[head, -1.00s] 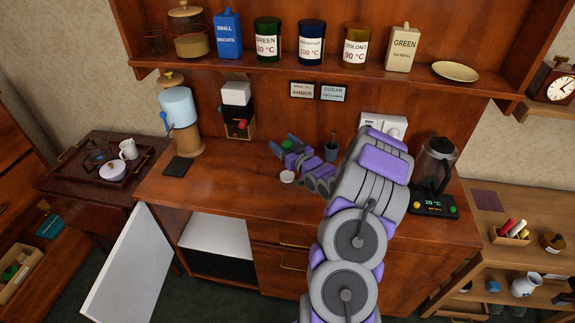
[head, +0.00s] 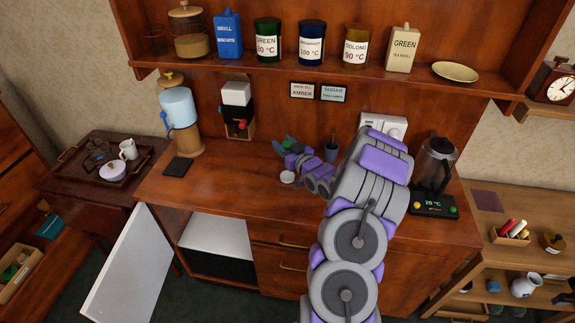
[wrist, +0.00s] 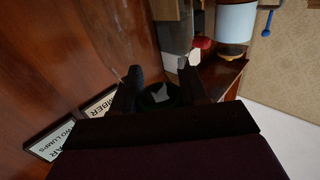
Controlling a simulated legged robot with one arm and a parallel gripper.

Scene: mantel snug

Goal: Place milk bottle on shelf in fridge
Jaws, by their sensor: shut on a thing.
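My gripper (head: 283,147) is above the counter, left of the grey cup. In the wrist view my gripper (wrist: 157,80) is shut on a dark, round-topped thing (wrist: 158,97) with a pale patch. I take it for the milk bottle, but its body is hidden and I cannot be sure. The fridge (head: 217,236) is the compartment under the counter's left side, with a white upper surface inside and a dark space below. Its white door (head: 130,270) stands wide open to the left. The fridge is below and left of my gripper.
On the counter (head: 225,177) stand a blue-tanked dispenser (head: 178,108), a dark pad (head: 177,166), a small white round item (head: 287,177), a grey cup (head: 331,152) and a kettle (head: 434,165). A wall shelf with canisters (head: 312,42) hangs above. The counter's left front is clear.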

